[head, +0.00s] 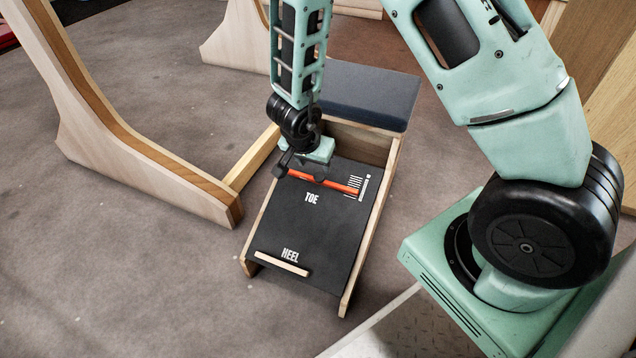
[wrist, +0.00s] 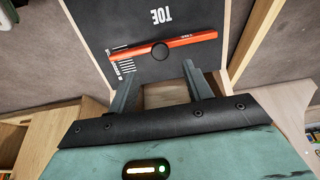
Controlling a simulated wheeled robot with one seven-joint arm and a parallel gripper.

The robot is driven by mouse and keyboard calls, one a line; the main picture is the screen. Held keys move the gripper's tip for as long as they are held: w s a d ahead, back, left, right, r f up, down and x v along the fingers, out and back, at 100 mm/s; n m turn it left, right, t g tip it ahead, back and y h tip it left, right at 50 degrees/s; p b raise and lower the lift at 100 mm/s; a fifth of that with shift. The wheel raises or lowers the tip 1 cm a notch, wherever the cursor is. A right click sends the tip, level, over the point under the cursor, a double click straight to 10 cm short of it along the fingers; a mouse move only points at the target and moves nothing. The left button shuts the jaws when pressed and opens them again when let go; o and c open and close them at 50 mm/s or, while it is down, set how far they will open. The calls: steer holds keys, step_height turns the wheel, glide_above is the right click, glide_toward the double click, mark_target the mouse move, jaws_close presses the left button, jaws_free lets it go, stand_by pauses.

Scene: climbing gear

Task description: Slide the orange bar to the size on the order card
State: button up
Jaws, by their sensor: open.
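The orange bar (head: 345,187) lies across the black foot-measuring board (head: 308,232), just behind the word TOE. In the wrist view the orange bar (wrist: 195,41) shows with a round black knob (wrist: 160,52) near its middle. White scale marks (wrist: 125,67) lie by one end of the bar. My gripper (head: 301,173) is at the far side of the bar. In the wrist view my gripper (wrist: 160,84) is open, its fingers apart and short of the knob, with nothing between them. I cannot make out an order card in either view.
The board has wooden side rails and a wooden heel strip (head: 282,263) at its near end. A dark padded seat (head: 366,94) stands behind it. A wooden frame leg (head: 150,170) stands to the left. Grey floor (head: 120,270) is free at front left.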

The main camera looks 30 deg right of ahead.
mark_target(319, 176)
steer(key=b+x, duration=0.4)
steer(key=x, duration=0.3)
steer(key=shift+w+d+f+b, duration=0.1)
steer(key=shift+d+f+b, duration=0.1)
steer(key=shift+b, duration=0.2)
steer(key=shift+c, duration=0.2)
